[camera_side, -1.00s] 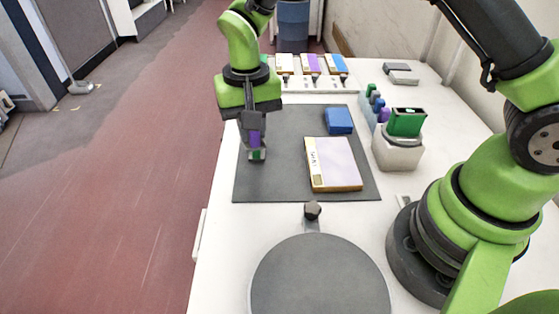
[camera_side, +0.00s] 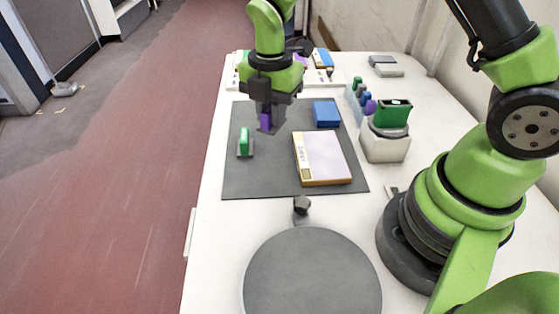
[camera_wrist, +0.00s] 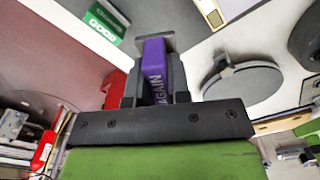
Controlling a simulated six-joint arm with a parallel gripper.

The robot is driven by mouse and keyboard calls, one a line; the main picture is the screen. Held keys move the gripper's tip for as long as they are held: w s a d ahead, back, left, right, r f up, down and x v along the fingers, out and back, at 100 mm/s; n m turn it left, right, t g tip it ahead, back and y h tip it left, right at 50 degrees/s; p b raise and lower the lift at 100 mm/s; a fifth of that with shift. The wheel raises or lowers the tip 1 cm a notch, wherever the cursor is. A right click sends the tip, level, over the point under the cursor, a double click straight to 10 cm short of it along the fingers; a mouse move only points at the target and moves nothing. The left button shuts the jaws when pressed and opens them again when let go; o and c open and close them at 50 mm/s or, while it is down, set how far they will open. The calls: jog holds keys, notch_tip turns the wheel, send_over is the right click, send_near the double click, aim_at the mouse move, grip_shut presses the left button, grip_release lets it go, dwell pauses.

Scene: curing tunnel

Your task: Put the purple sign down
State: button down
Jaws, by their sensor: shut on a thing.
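My gripper (camera_side: 267,114) is shut on the purple sign (camera_side: 265,123), over the back left part of the dark grey mat (camera_side: 275,181). In the wrist view the purple sign (camera_wrist: 154,65) is clamped between the fingers, with white letters reading "AGAIN" on its side. The sign's lower end seems to hang above the mat, but the exact gap cannot be told. A green sign (camera_side: 244,141) stands on a grey foot on the mat, left of and nearer than my gripper; it also shows in the wrist view (camera_wrist: 105,22).
A lavender-topped box (camera_side: 322,157) and a blue block (camera_side: 326,113) lie on the mat, right of my gripper. A green-topped white holder (camera_side: 384,146) and several coloured pieces stand further right. A round grey plate (camera_side: 312,275) is in front. The mat's front left is clear.

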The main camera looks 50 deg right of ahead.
aim_at(279, 162)
jog(key=n, duration=0.4)
jog(key=d+n, duration=0.1)
jog(key=shift+s+d+n, duration=0.1)
jog(key=shift+s+n, duration=0.2)
jog(key=shift+n, duration=0.1)
jog(key=shift+f, duration=0.15)
jog(key=shift+n, duration=0.3)
notch_tip(279, 162, down, 10)
jog(key=shift+r, duration=0.15)
jog(key=c, duration=1.1)
grip_release()
